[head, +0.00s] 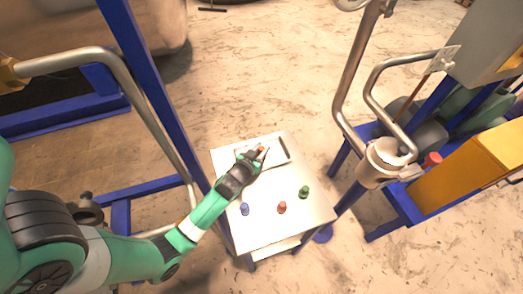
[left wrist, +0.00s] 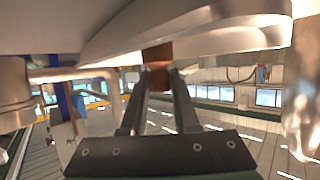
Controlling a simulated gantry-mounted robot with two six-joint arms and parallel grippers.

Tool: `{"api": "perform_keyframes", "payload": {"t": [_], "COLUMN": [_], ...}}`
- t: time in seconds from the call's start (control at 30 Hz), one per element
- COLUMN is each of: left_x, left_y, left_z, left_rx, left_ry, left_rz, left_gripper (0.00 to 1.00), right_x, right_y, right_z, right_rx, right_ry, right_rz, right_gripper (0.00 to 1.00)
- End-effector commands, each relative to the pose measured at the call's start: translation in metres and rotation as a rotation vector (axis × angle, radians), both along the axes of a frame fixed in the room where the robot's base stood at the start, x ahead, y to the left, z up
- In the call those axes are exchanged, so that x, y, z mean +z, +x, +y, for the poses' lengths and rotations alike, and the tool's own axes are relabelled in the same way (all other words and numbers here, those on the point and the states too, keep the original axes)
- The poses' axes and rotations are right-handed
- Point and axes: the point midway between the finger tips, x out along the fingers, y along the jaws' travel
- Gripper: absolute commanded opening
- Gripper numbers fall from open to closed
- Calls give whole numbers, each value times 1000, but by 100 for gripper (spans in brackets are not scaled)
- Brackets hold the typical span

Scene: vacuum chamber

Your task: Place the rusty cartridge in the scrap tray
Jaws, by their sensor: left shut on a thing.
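My left gripper (head: 263,151) reaches over the back part of the small white table, at the scrap tray. In the left wrist view its two dark fingers (left wrist: 158,80) are shut on the rusty cartridge (left wrist: 157,66), a brown-orange cylinder. The cartridge shows only as a small brownish spot (head: 261,148) in the head view. The pale scrap tray (head: 289,156) lies at the table's back edge, partly hidden by the gripper. I cannot tell whether the cartridge touches the tray. My right gripper is not in view.
A blue cartridge (head: 244,209), a red one (head: 282,208) and a green one (head: 304,192) stand on the white table (head: 262,233). A blue frame post (head: 160,85) rises left of the table. Bent metal pipes (head: 352,80) and a yellow box (head: 465,172) stand to the right.

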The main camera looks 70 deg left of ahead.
Motion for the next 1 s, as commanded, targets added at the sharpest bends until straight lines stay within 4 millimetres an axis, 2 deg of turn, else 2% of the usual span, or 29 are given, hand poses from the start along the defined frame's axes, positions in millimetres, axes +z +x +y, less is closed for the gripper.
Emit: {"api": "perform_keyframes", "payload": {"t": [0.23,0.27,0.4,0.43,0.77,0.87,1.0], "left_x": [-3,-3,-2,-2,3,7,20], "left_y": [0,0,0,0,0,-9,-31], "left_z": [0,0,0,0,0,-8,-27], "left_rx": [0,0,0,0,0,0,-3], "left_ry": [1,0,0,0,0,0,0], "left_rz": [-1,0,0,0,0,1,2], "left_gripper": [0,31,56,59,59,59,59], "right_x": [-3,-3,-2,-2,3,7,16], "right_y": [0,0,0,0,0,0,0], "right_z": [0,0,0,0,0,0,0], "right_rx": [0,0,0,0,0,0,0], "right_ry": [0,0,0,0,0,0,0], "right_rz": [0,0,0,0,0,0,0], "right_gripper": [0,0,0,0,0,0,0]}}
